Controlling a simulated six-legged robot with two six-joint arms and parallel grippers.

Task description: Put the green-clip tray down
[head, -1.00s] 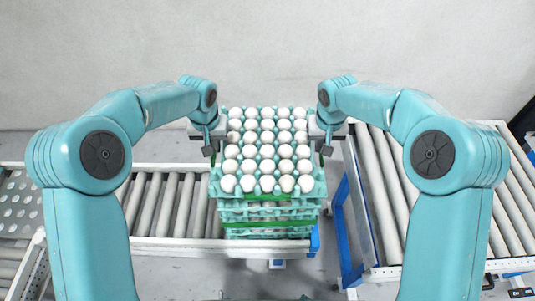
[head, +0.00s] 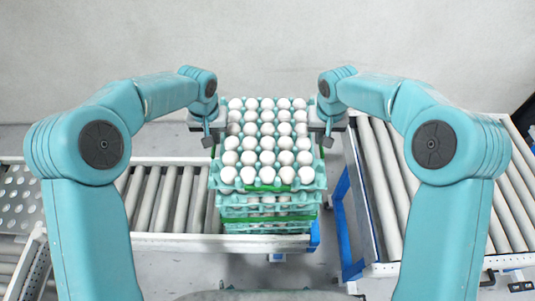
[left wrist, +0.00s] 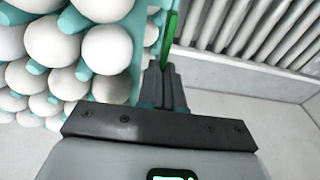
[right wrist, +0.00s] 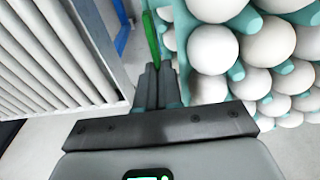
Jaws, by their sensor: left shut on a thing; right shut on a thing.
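The green-clip tray (head: 312,187) is teal, filled with white eggs, and sits level at the top of a stack in the head view. A bright green strip shows along its front edge. My left gripper (head: 212,140) is shut at its left side, and my right gripper (head: 326,138) is shut at its right side. A green clip shows beyond the left fingers in the left wrist view (left wrist: 168,42) and beyond the right fingers in the right wrist view (right wrist: 151,38). I cannot tell whether the tray touches the stack below.
More teal egg trays (head: 268,211) with a green strip are stacked directly below, on the end of the left roller conveyor (head: 165,200). A second roller conveyor (head: 385,190) with a blue frame stands at the right. A floor gap lies between the conveyors. A pale wall is behind.

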